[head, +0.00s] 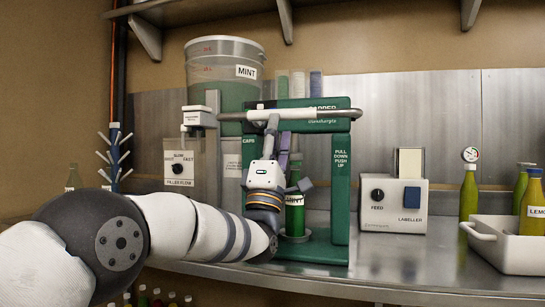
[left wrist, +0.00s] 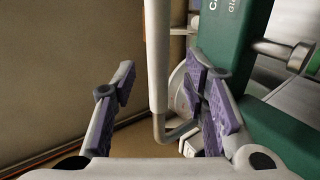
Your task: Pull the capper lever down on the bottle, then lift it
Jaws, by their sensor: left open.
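The green capper (head: 341,190) stands on the metal counter, with a "PULL DOWN PUSH UP" label on its right post. Its lever (head: 315,114) is a raised horizontal bar with a pale sleeve, and it shows in the left wrist view (left wrist: 158,60) too. The green MINT bottle (head: 295,216) stands upright in the capper, partly hidden by my arm. My left gripper (head: 279,138) is open just below the lever, in front of the capper. In the left wrist view the lever appears between the spread purple-padded fingers (left wrist: 162,100); I cannot tell whether they touch it.
A MINT bucket (head: 225,75) and filler box (head: 179,162) stand left of the capper. The labeller (head: 393,205) is to the right, then a green bottle (head: 469,192) and a white crate (head: 490,237). The front right counter is clear.

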